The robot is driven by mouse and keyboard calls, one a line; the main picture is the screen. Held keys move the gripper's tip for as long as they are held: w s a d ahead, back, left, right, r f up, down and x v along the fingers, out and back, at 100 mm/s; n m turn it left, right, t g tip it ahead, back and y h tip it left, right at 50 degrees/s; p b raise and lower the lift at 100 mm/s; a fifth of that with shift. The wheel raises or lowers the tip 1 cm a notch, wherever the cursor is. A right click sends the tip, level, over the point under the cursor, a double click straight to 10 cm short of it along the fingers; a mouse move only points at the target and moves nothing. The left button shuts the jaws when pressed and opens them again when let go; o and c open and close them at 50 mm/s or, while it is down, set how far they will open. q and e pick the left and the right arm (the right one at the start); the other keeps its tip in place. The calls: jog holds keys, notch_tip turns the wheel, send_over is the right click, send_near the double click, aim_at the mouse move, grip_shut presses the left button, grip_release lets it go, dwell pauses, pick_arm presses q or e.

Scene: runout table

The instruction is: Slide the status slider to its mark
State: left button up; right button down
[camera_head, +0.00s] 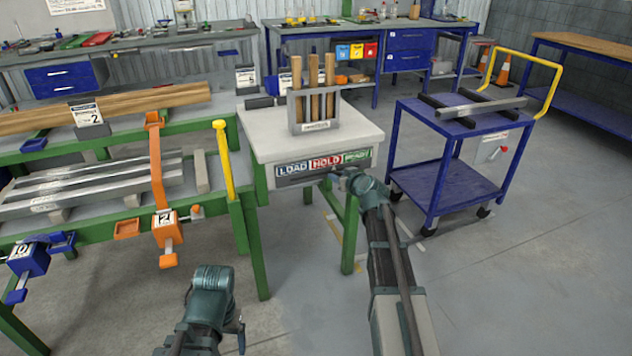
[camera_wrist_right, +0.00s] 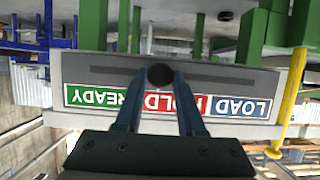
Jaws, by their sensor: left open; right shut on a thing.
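The status panel (camera_head: 322,174) is on the front of the pale stand, with LOAD, HOLD and READY labels from left to right. The wrist view shows the panel (camera_wrist_right: 105,62) upside down, with a dark slot (camera_wrist_right: 110,72). The dark round slider knob (camera_wrist_right: 160,75) sits at the slot, in line with HOLD, towards its READY side. My right gripper (camera_head: 337,176) is shut on the knob; the fingertips (camera_wrist_right: 160,80) flank it in the wrist view. The head view hides the knob behind my gripper. My left gripper (camera_head: 240,328) is open and empty, low over the floor.
A rack with wooden bars (camera_head: 314,100) stands on the pale stand (camera_head: 365,135). A green-framed rack with bars and clamps (camera_head: 90,190) is to the left. A blue cart (camera_head: 440,178) is to the right. The floor in front is clear.

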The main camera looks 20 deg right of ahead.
jog(key=d, duration=0.9)
jog(key=shift+w, duration=0.15)
jog(key=c, duration=0.5)
grip_release()
jog(key=shift+d, duration=0.1)
jog(key=shift+p+v, duration=2.65)
jog(key=shift+v, duration=4.3)
